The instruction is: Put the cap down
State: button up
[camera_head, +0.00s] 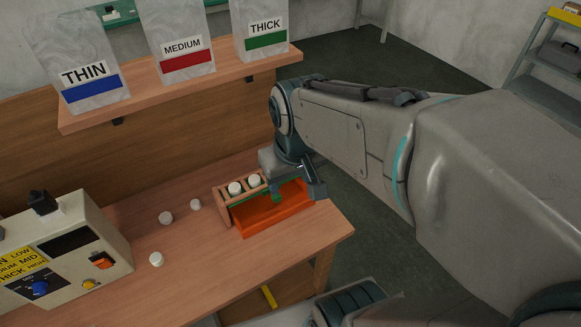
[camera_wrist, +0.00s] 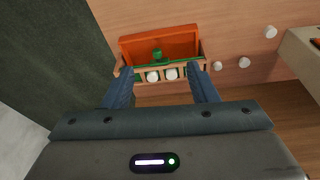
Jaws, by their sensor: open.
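Two white caps (camera_head: 235,188) sit in a small wooden rack (camera_head: 222,205) on the table; they also show in the wrist view (camera_wrist: 152,77). Three more white caps lie loose on the table to the left of the rack, one of them nearest the printer (camera_head: 156,259). My gripper (camera_head: 298,190) is above the rack and the orange tray, at their right in the head view. In the wrist view its two fingers (camera_wrist: 160,69) are wide apart, with the rack showing between their tips. No cap is held. The wrist partly hides the rack's right end.
An orange tray (camera_head: 262,222) stands against the rack, with a small green piece (camera_wrist: 157,54) in it. The pad printer's control box (camera_head: 95,235) is at the left. A shelf (camera_head: 195,92) bears THIN, MEDIUM and THICK containers. The table's front is clear.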

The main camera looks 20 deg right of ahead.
jog(key=s, duration=0.2)
jog(key=s+d+m, duration=0.1)
jog(key=shift+s+f, duration=0.15)
jog(key=shift+s, duration=0.25)
